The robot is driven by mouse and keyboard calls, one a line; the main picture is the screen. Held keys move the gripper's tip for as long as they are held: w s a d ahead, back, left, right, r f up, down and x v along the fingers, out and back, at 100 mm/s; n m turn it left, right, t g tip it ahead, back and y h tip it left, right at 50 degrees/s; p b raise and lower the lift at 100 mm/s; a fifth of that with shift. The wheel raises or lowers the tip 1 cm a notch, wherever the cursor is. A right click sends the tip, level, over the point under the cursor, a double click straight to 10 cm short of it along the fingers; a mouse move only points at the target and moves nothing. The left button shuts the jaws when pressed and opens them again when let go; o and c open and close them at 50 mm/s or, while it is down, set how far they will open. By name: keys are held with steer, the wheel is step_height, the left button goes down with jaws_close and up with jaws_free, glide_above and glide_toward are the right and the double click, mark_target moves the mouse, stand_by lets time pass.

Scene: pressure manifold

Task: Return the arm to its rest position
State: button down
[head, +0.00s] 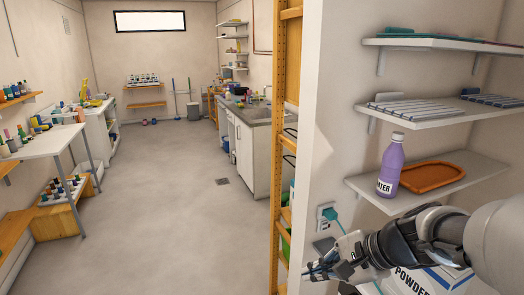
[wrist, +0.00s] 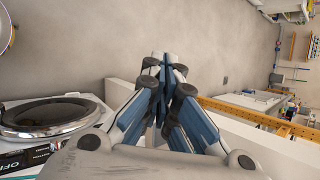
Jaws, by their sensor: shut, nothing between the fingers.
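My gripper (head: 320,268) is at the lower right of the head view, at the end of my arm, which reaches in from the right edge. It points left, in front of the wall end below the shelves. In the wrist view my gripper (wrist: 168,62) has its fingers together with nothing between them. No held thing shows in either view.
Shelves on the right hold a purple bottle (head: 391,165) and an orange tray (head: 432,177). A powder box (head: 428,281) is partly hidden below my arm. An orange upright frame (head: 286,120) stands left of the wall end. The grey floor (head: 190,200) beyond is clear.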

steer(key=s+r+n+h, duration=0.1)
steer(key=s+n+h, duration=0.5)
steer(key=s+n, duration=0.8)
steer(key=s, duration=0.6)
steer(key=shift+d+r+n+g+h, duration=0.2)
steer(key=shift+d+n+g+h, duration=0.1)
steer(key=shift+d, duration=0.1)
